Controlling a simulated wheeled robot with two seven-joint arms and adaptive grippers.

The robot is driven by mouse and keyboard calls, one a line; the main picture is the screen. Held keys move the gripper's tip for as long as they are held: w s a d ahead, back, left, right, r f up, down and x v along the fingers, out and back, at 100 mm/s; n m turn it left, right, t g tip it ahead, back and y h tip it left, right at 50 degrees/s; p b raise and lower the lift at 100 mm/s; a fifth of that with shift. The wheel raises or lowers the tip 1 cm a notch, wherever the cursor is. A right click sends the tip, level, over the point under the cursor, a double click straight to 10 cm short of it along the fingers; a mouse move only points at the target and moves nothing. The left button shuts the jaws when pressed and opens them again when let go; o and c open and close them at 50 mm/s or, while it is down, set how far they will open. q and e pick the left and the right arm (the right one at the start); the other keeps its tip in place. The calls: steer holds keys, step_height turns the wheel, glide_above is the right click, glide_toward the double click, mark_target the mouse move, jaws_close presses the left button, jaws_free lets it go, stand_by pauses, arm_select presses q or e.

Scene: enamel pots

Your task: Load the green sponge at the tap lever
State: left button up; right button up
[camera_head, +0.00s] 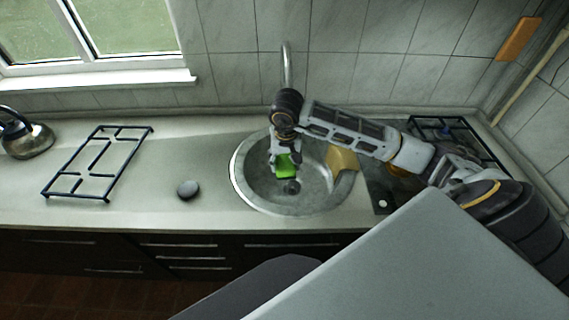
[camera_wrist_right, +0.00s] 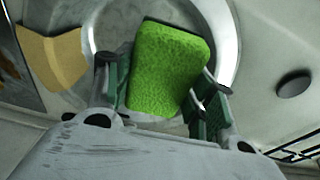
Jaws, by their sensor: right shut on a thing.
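The green sponge (camera_head: 287,166) is in my right gripper (camera_head: 284,160), over the round sink basin (camera_head: 240,178) in the head view. The right wrist view shows the sponge (camera_wrist_right: 167,68) tilted between the two fingers of the right gripper (camera_wrist_right: 160,100), with the basin behind it. The tap (camera_head: 287,66) rises behind the basin, and its spout is upright and curved at the top. My right forearm and wrist hide its lower part. I cannot make out the tap lever. My left gripper is not in view.
A tan cloth-like piece (camera_head: 342,163) lies at the basin's right rim. A dark round disc (camera_head: 188,189) lies on the counter left of the sink. A pan grate (camera_head: 98,163) and a kettle (camera_head: 27,136) are further left. Counter between grate and sink is mostly free.

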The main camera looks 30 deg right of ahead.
mark_target(286, 159)
steer(key=w+d+f+b, duration=0.2)
steer(key=w+d, duration=0.5)
steer(key=w, duration=0.1)
steer(key=shift+w, duration=0.15)
stand_by(1.1)
steer(key=shift+f, duration=0.1)
steer(key=shift+a, duration=0.1)
stand_by(0.5)
steer(key=shift+s+a+b, duration=0.2)
steer(key=shift+s+a, duration=1.05)
steer(key=shift+s, duration=0.3)
steer(key=shift+s+a+b, duration=0.2)
steer(key=shift+s+a, duration=1.05)
steer(key=shift+s, duration=0.3)
steer(key=shift+s+a+r+p, duration=0.35)
steer(key=shift+s+a+r, duration=0.45)
steer(key=shift+s+r, duration=0.2)
steer(key=shift+s+a+r+p, duration=0.3)
steer(key=shift+s+a+r, duration=0.5)
steer(key=shift+s+r, duration=0.2)
steer(key=shift+w, duration=0.1)
